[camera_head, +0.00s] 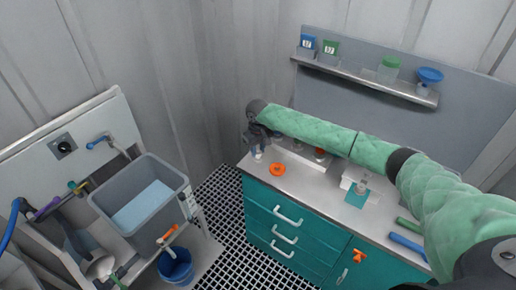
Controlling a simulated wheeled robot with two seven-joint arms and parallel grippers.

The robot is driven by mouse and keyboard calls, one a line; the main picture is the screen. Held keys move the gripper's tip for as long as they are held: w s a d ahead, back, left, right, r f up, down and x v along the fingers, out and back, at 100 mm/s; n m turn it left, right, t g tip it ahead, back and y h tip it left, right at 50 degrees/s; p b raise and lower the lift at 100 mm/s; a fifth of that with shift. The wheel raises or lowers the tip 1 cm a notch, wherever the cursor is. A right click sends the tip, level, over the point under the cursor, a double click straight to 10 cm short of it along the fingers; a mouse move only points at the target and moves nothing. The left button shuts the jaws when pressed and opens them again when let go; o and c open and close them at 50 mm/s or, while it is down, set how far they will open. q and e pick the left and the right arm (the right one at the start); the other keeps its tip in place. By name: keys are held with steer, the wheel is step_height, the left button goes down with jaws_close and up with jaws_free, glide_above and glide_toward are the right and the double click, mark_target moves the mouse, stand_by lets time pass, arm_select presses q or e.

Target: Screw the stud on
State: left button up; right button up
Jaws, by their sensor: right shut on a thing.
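My right arm, in a green sleeve, reaches from the right across the counter. Its dark gripper (259,145) points down at the counter's far left end. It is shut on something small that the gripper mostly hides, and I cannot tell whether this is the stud. A small pale part (258,155) shows just below the fingers; I cannot tell whether it is held or stands on the counter. An orange ring-like part (278,169) lies on the counter to the right of the gripper. My left gripper is not in view.
The grey counter (305,182) tops teal drawers (285,222). A shelf (350,75) holds containers. A grey sink (150,208) and blue bucket (175,266) stand left.

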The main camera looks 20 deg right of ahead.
steer(key=shift+w+r, duration=0.1)
steer(key=shift+r, duration=0.1)
steer(key=shift+m, duration=0.3)
steer(key=m+p, duration=0.1)
steer(key=p, duration=0.1)
steer(key=shift+r+m+p, duration=0.1)
steer(key=shift+m+p, duration=0.2)
steer(key=shift+p, duration=0.05)
steer(key=shift+m+p, duration=0.3)
steer(key=shift+p, duration=0.05)
steer(key=shift+m+p, duration=0.3)
steer(key=shift+p, duration=0.05)
steer(key=shift+m+p, duration=0.55)
steer(key=shift+m, duration=0.65)
steer(key=shift+f+m, duration=0.25)
steer(key=shift+m, duration=0.35)
steer(key=m, duration=0.4)
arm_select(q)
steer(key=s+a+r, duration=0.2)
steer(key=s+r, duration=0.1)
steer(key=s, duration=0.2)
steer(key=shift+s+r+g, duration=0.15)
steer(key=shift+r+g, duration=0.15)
arm_select(e)
steer(key=m, duration=0.5)
steer(key=shift+m, duration=0.3)
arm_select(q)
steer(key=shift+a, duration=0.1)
